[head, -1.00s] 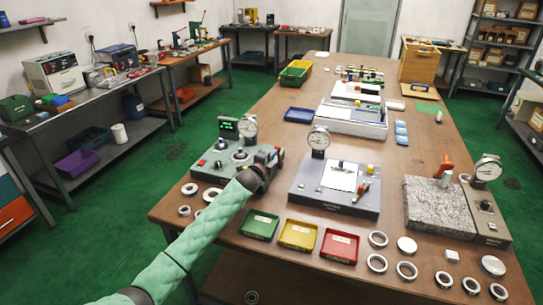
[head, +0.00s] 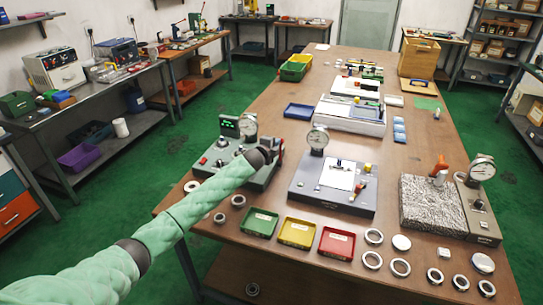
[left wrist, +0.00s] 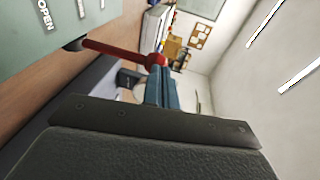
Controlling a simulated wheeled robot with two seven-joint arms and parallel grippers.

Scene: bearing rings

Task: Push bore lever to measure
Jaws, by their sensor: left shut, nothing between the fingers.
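The grey-green bore gauge station (head: 212,164), with a dial (head: 248,125) and a small green-lit display (head: 229,126), stands at the table's left side in the head view. My left gripper (head: 277,149) is at its right end; my wrist covers part of the station there. In the left wrist view, a red lever (left wrist: 112,49) with a round red knob extends from the station's side, near the word "OPEN". My left gripper's blue-grey fingertips (left wrist: 160,88) are shut and empty, right by the knob. I cannot tell whether they touch it. My right gripper is not in view.
A blue-grey gauge stand (head: 310,195) with a dial is right of the station. Green (head: 259,222), yellow (head: 297,233) and red (head: 337,243) trays line the front. Several metal rings lie about. A granite block (head: 430,205) with a dial stand is at right.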

